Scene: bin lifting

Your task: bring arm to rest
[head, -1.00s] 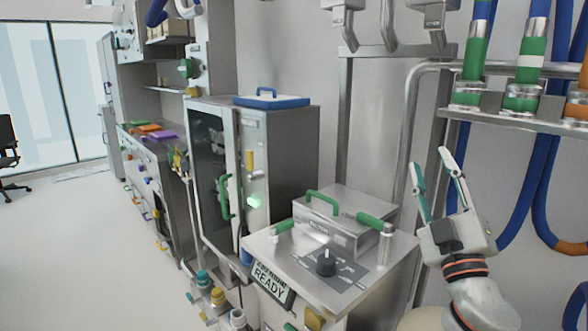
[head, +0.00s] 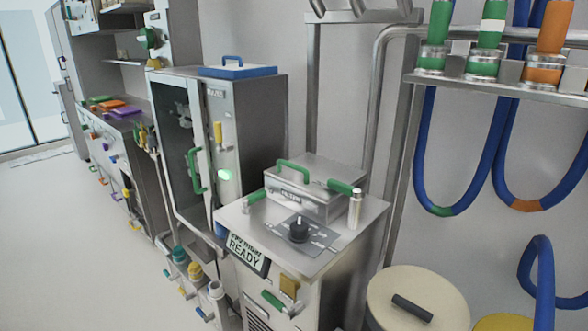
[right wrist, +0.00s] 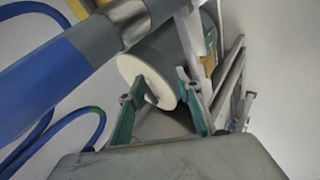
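Neither gripper shows in the head view. My right gripper (right wrist: 160,78) is in the right wrist view. Its two green-tipped fingers stand apart, with nothing visibly held between them. Beyond the fingers is a cream round face (right wrist: 135,68) on a grey cylinder; I cannot tell if a finger touches it. My left gripper is in neither current view. In the head view, a round bin with a cream lid (head: 445,300) and a dark bar handle (head: 412,308) stands at the lower right.
A steel cabinet with a READY sign (head: 247,252) stands mid-view, left of the bin. A pipe rack (head: 500,88) with blue hoses (head: 425,150) is at the right wall. Thick blue hose (right wrist: 50,75) lies close in the wrist view. Open floor (head: 70,250) is at left.

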